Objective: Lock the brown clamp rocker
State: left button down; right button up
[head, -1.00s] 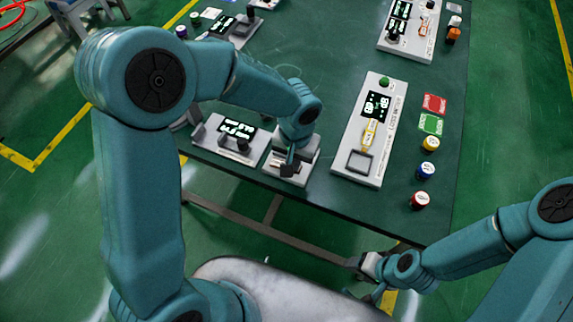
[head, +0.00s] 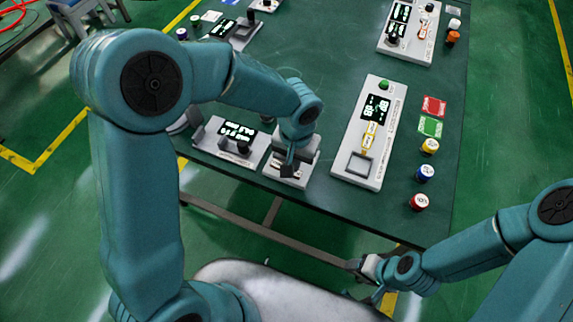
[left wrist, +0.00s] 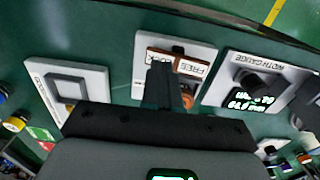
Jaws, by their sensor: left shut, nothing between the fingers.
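The brown clamp rocker (left wrist: 197,65) sits on a small pale panel near the table's front edge. In the left wrist view its brown, white-labelled top shows with lettering that I cannot fully read. My left gripper (left wrist: 166,88) is shut and empty, its dark fingers in front of the rocker's left part. I cannot tell whether they touch it. In the head view the left gripper (head: 289,170) is over the panel (head: 303,172) and hides most of the rocker. My right gripper (head: 376,294) is low, off the table's front edge, too small to read.
A width gauge (head: 230,146) with a lit display and dark knob stands just left of the clamp panel. A longer panel (head: 352,177) with a square frame stands to the right. Several coloured cylinders line the right side. Bare table lies between the panels.

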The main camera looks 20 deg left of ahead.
pick_arm(q)
notch_tip(320, 180, up, 5)
jog(key=p, duration=0.2)
jog(key=shift+p, duration=0.4)
pick_arm(e)
notch_tip(320, 180, up, 3)
jog(key=shift+r, duration=0.15)
pick_arm(q)
jog(key=shift+s, duration=0.1)
